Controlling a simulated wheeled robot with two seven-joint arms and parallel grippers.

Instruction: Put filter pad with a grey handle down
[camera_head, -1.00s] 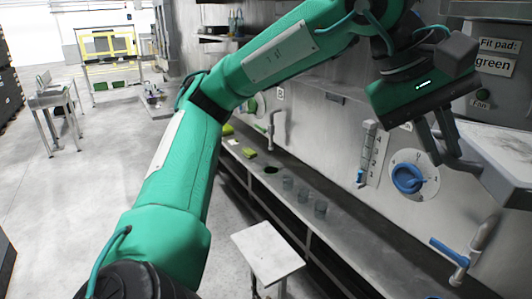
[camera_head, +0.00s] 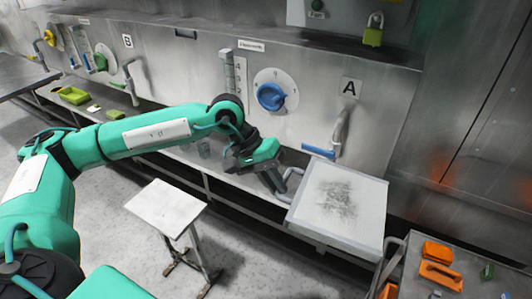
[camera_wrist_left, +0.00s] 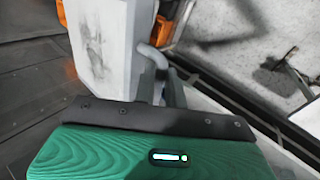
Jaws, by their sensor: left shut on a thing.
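The filter pad (camera_head: 345,205) is a thick white square slab with a dark grey smudge on its face. It is at the right of the counter in the head view, lying nearly flat. Its grey handle (camera_head: 293,176) is on its left side. My left gripper (camera_head: 275,183) is shut on this handle. In the wrist view the pad (camera_wrist_left: 98,40) and the handle (camera_wrist_left: 154,57) show beyond my left gripper (camera_wrist_left: 160,85). I cannot tell whether the pad touches the surface under it. My right gripper is not in view.
A small white-topped stand (camera_head: 166,207) is in front of the counter. A blue dial (camera_head: 271,96) and a blue-handled tap (camera_head: 320,151) are on the wall behind, near sign A (camera_head: 349,88). A table with orange items (camera_head: 440,275) is at the lower right. Glasses (camera_head: 204,148) stand on the counter.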

